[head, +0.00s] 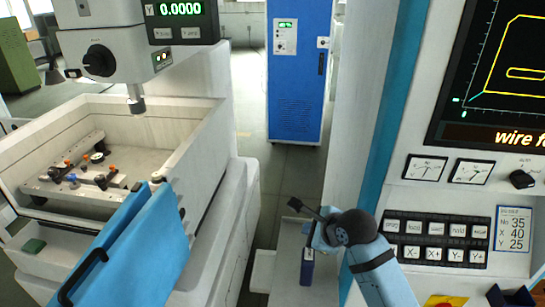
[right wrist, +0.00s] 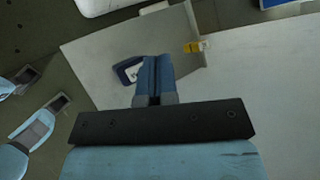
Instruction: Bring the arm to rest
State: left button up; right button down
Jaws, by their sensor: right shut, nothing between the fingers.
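My right gripper (head: 307,281) is low between the wire erosion machine and the control cabinet, with its blue arm reaching in from the bottom right. Its fingers point down. In the right wrist view its two blue fingers (right wrist: 154,64) are together with nothing between them. They are over a pale grey surface, and a dark blue thing with a pale label (right wrist: 127,72) shows close beside them. I cannot tell the gap below the fingertips. My left gripper is not in view.
The control cabinet (head: 388,240) is close on the right. The machine's tank (head: 195,130) and its blue door panel (head: 130,248) are on the left. A blue cabinet (head: 297,80) stands behind. A small yellow thing (right wrist: 194,47) lies near the surface's edge. Floor is clear between the machines.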

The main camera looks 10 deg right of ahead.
jog(key=s+d+f+n+g+h, duration=0.1)
jog(key=s+d+f+n+g, duration=0.15)
jog(key=s+n, duration=0.65)
jog(key=s+d+f+n+g+h, duration=0.1)
jog(key=s+d+f+n+h, duration=0.2)
jog(key=s+n, duration=0.6)
jog(key=s+d+f+n+g, duration=0.1)
jog(key=s+d+f+n, duration=0.35)
jog(key=s, duration=0.75)
jog(key=w+a+f+n+t+y, duration=0.1)
jog(key=w+a+f+t, duration=0.1)
jog(key=f, duration=0.4)
jog(key=w+a+f+t+y, duration=0.1)
jog(key=w+a+f+t, duration=0.2)
jog(key=f, duration=0.4)
jog(key=shift+w+a+f+n+t+y, duration=0.15)
jog(key=shift+w+a+n+t+y, duration=0.2)
jog(key=shift+t, duration=0.7)
jog(key=shift+s, duration=0.15)
